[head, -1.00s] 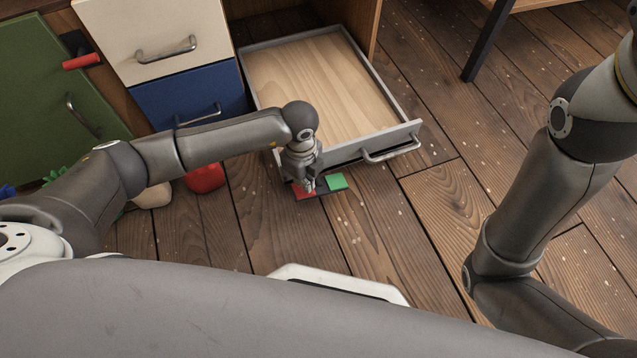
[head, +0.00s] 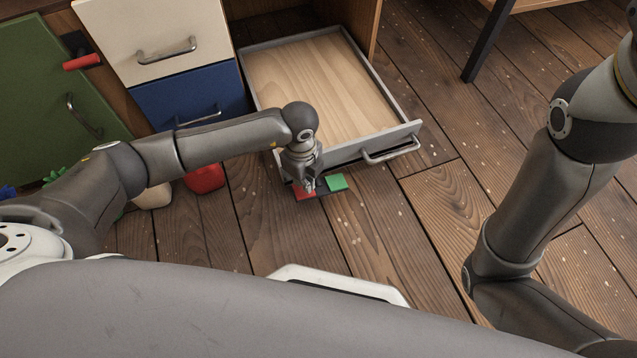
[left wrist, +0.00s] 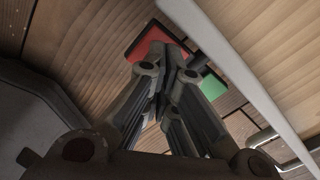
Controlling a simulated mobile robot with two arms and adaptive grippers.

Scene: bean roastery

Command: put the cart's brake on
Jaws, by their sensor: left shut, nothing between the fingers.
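A dark plate with a red pad (head: 303,195) and a green pad (head: 337,183) shows low down, just in front of the open drawer. It looks like the brake pedal. My left gripper (head: 309,187) is shut and empty, pointing down at the red pad and covering part of it. In the left wrist view my closed fingertips (left wrist: 174,62) lie over the inner edge of the red pad (left wrist: 148,42), with the green pad (left wrist: 213,85) beside them. I cannot tell whether the fingers touch the pad. My right gripper is out of view; only its arm shows at right.
The open grey drawer (head: 409,129) with an empty wooden bottom stands just behind the pads, its handle (head: 391,151) facing me. White and blue drawer fronts (head: 190,100) and a green door (head: 45,105) are at left. A red object (head: 205,179) lies on the floor. The floor at right is clear.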

